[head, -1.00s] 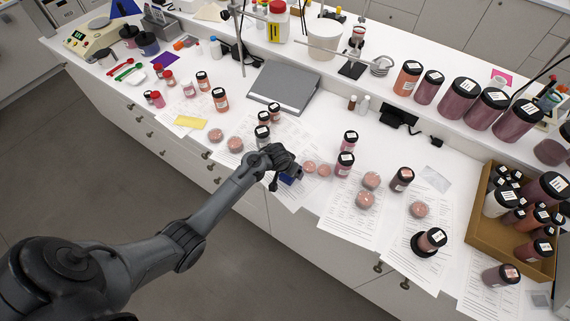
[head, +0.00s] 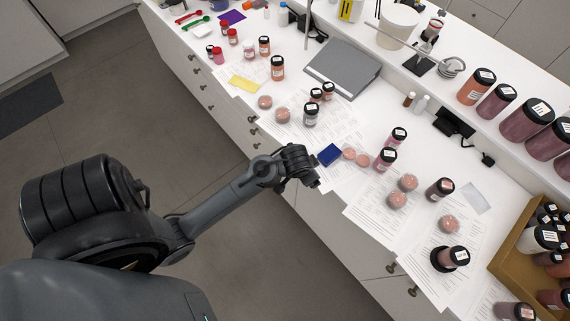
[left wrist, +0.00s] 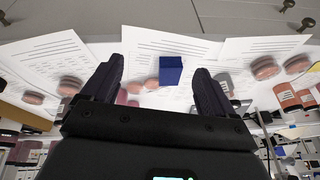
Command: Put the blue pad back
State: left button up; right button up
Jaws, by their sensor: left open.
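The blue pad (head: 329,154) is a small dark blue block. It rests on a printed sheet at the front of the white bench, just left of two small pink dishes (head: 355,157). My left gripper (head: 314,179) is open and empty, just in front of the pad at the bench's front edge. In the left wrist view the blue pad (left wrist: 171,70) appears between the two spread fingers (left wrist: 160,75), with a gap on both sides. My right gripper is not in view.
A yellow pad (head: 242,84) and a purple pad (head: 232,17) lie farther left. Lidded jars, such as one (head: 310,115) behind the blue pad and one (head: 385,159) to its right, stand close by. A grey folder-like slab (head: 342,68) lies behind. A cardboard tray (head: 507,262) holds jars at right.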

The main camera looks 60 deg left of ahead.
pick_arm(q)
jog(key=s+d+r+m, duration=0.1)
jog(key=s+d+r, duration=0.1)
jog(key=s+d, duration=0.2)
jog(key=s+d+r+h, duration=0.1)
jog(key=s+d+r, duration=0.2)
jog(key=s, duration=0.7)
jog(key=shift+s+d+r+m+g+h, duration=0.2)
jog(key=shift+s+d+m+g+h, duration=0.15)
jog(key=shift+d, duration=0.35)
jog(key=shift+r, duration=0.1)
notch_tip(320, 180, up, 9)
jog(key=p, duration=0.9)
